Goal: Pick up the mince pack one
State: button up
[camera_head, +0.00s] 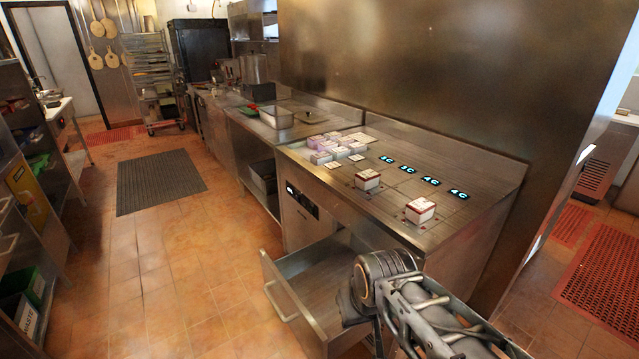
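Two small white packs with dark red edges stand apart on the steel counter (450,230). One pack (367,180) is nearer the middle, and the other pack (420,211) is nearer the front right corner. I cannot read their labels or tell which is mince pack one. Several smaller white and lilac packs (322,157) are grouped further left on the counter. My arm rises at the bottom right, in front of the counter. Its gripper fingers do not show.
A drawer (287,300) under the counter is pulled out toward the floor aisle, close to my arm. Lit blue signs (431,181) lie behind the packs. A steel wall (440,80) bounds the counter's back. A dark mat (160,182) lies on the open tiled floor at left.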

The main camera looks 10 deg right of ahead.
aim_at(365, 181)
jog(key=u, duration=1.05)
jog(key=i, duration=3.15)
jog(key=z, duration=3.05)
jog(key=i, duration=0.5)
jog(key=z, duration=0.05)
